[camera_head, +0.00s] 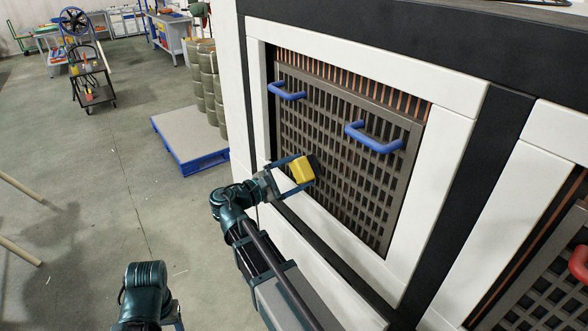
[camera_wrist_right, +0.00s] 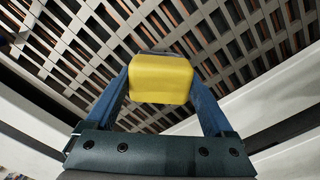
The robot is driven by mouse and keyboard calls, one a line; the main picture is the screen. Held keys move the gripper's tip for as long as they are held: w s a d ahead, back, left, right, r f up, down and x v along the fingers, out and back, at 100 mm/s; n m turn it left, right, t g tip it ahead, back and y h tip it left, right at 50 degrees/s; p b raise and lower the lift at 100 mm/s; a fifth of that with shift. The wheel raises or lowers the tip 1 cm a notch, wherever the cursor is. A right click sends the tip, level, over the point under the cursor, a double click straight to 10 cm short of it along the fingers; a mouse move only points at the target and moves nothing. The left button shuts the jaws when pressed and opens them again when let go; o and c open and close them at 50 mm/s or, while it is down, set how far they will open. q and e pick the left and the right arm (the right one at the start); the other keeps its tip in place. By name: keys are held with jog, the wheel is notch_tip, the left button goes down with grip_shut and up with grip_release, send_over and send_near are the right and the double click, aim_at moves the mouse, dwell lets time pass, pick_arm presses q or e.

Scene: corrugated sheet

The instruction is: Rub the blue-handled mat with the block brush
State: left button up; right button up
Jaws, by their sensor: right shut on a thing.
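The blue-handled mat (camera_head: 340,138) is a dark grey grid panel set in a white frame. It has two blue handles, one at its upper left (camera_head: 287,91) and one at its upper right (camera_head: 373,138). My right gripper (camera_head: 297,172) is shut on the block brush (camera_head: 302,170), a yellow block with a dark underside. The brush is at the mat's lower left part; I cannot tell whether it touches the grid. In the right wrist view the brush (camera_wrist_right: 160,78) sits between both blue fingers, in front of the grid (camera_wrist_right: 235,45).
A second grid panel (camera_head: 545,285) with a red handle (camera_head: 580,263) is at the lower right. A blue pallet (camera_head: 190,140) with stacked drums (camera_head: 208,80) stands on the floor to the left. A black cart (camera_head: 92,85) is farther back. The floor at left is mostly open.

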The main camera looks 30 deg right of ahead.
jog(key=shift+s, duration=0.45)
jog(key=shift+s+d, duration=0.15)
jog(key=shift+s, duration=0.75)
jog(key=shift+s+d, duration=0.1)
jog(key=shift+s, duration=0.8)
jog(key=shift+s, duration=0.1)
jog(key=shift+s+d, duration=0.1)
jog(key=shift+s, duration=1.6)
jog(key=shift+r, duration=0.1)
jog(key=shift+w+r+p, duration=0.1)
jog(key=shift+r+p, duration=0.8)
jog(key=shift+p, duration=0.1)
